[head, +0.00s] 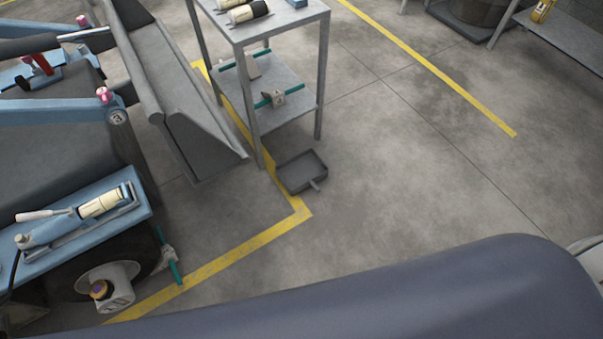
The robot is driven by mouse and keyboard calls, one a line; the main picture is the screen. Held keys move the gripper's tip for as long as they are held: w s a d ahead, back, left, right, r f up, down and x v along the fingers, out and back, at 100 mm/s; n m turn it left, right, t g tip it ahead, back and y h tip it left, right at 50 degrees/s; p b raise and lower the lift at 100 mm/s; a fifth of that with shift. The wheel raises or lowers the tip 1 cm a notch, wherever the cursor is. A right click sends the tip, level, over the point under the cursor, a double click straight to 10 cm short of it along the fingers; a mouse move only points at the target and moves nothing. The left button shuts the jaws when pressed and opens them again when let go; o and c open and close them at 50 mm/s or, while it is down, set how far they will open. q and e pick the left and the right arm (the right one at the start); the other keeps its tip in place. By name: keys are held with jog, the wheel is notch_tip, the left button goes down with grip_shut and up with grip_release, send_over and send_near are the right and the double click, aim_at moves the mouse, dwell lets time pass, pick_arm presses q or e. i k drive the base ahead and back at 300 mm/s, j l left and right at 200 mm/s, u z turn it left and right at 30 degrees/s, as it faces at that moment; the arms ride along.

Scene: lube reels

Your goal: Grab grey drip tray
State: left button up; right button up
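The grey drip tray (301,173) lies flat on the concrete floor, near the middle of the head view. It is a shallow, dark grey, square tray with a small handle or spout at its front right edge. It sits beside the front leg of a grey shelf stand and close to a yellow floor line. It looks empty. Neither of my grippers shows in this view.
The grey two-shelf stand (277,103) rises just behind the tray. A blue wheeled machine (75,242) and a sloped grey panel (205,140) stand at left. Yellow lines (245,246) mark the floor. The floor (430,170) to the right is clear.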

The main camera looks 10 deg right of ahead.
aim_at(303, 171)
jog(key=i+l, duration=0.6)
jog(key=i, duration=0.2)
